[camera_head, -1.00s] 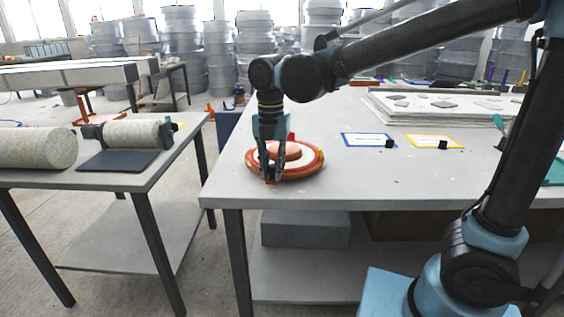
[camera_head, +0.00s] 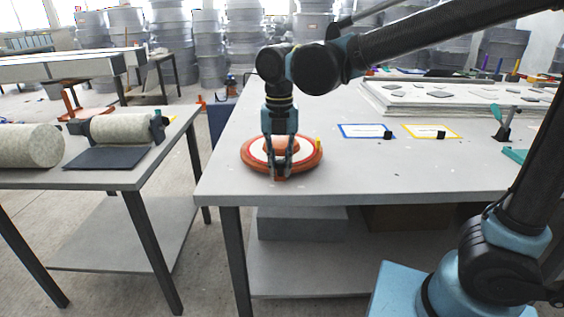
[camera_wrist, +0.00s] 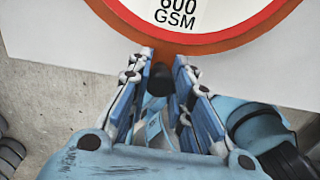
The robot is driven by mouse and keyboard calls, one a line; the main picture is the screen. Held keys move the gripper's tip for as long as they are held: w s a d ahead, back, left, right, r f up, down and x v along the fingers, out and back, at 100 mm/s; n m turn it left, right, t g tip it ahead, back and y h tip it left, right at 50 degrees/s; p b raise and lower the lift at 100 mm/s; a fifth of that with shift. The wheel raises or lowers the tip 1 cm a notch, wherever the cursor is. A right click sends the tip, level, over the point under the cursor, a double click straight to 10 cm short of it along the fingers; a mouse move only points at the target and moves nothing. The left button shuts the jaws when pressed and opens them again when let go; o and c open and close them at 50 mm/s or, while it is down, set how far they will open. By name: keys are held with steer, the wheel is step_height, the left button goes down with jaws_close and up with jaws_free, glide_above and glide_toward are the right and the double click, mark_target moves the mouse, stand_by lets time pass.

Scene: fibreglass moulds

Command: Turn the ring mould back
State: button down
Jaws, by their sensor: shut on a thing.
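The ring mould (camera_head: 312,163) is a round orange-red disc with a white ring on top and a raised orange centre. It lies flat near the left front of the grey table. My gripper (camera_head: 281,172) points down at its near edge, shut on a small orange tab of the mould. In the wrist view, the mould's orange rim (camera_wrist: 225,40) and a "600 GSM" label show, with my gripper's fingertips (camera_wrist: 166,62) at the rim. The tab is mostly hidden between the fingers. A small yellow mark (camera_head: 318,144) shows on the mould's right side.
A side table (camera_head: 130,175) with stone-like rollers (camera_head: 120,128) and a dark mat (camera_head: 105,158) stands left across a gap. Blue-framed (camera_head: 366,131) and yellow-framed (camera_head: 432,131) cards lie right of the mould. Stacked white panels (camera_head: 450,97) lie behind them. The table between is clear.

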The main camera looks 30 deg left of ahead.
steer(key=shift+w, duration=0.1)
steer(key=c, duration=1.4)
jaws_free()
steer(key=shift+c, duration=0.2)
steer(key=shift+r, duration=0.1)
step_height(320, 180, up, 12)
